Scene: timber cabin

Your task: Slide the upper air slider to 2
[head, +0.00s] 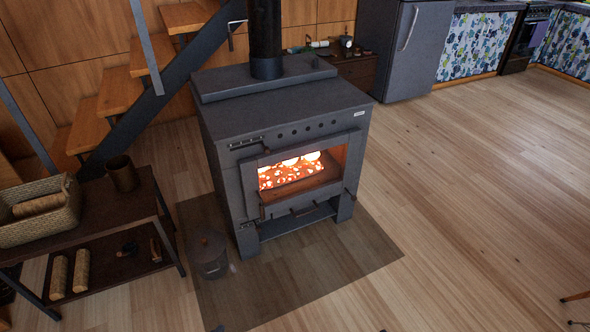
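The dark grey wood stove (285,100) stands in the middle of the head view, with glowing embers behind its front window. The upper air slider (247,142) appears as a narrow dark slot with small light marks, on the stove front at upper left, above the window. Its knob position and numbers are too small to read. A row of round holes (308,129) runs to the right of it. Neither of my grippers is clearly in view, and nothing touches the stove front.
A lidded dark pot (209,255) stands on the floor mat (330,262) left of the stove. A low shelf table (110,212) at left holds a wicker basket (40,212), a cup (122,174) and logs (70,272). Stairs rise behind. Wooden floor (460,210) at right is clear.

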